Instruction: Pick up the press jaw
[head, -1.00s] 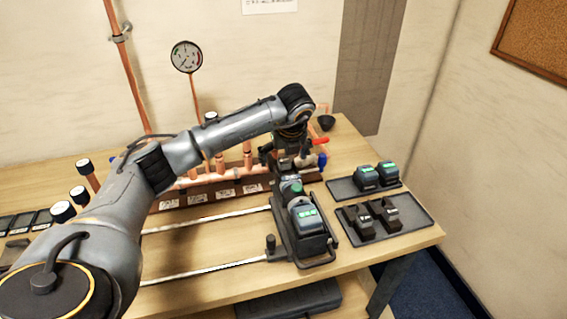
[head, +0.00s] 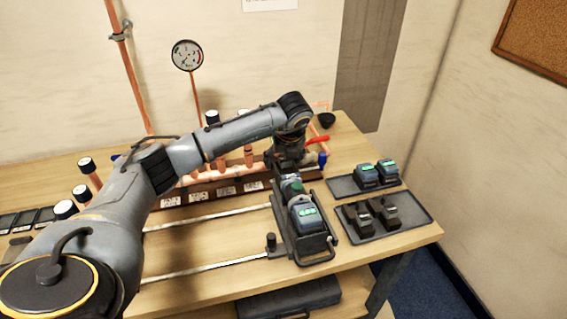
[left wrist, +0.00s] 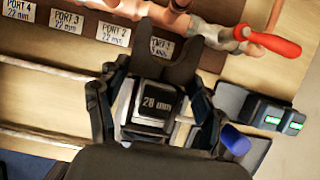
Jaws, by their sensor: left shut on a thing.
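The press jaw (left wrist: 150,108) is a dark forked block with a label that looks like "28 mm". In the left wrist view its two prongs point up the picture. My left gripper (left wrist: 153,108) is shut on it, one finger on each side. In the head view my left gripper (head: 287,160) is at the front end of the press tool (head: 305,215), and it mostly hides the jaw there. The tool lies in a dark cradle on the bench. I cannot tell whether the jaw is still seated in the tool. My right gripper is not in view.
A tray (head: 408,232) with two dark jaws stands right of the cradle. A tray (head: 345,187) with two batteries (head: 378,173) is behind it. The copper manifold (head: 220,172) with a red-handled valve (head: 317,139) lies close behind my gripper. Rails (head: 205,270) run left from the cradle.

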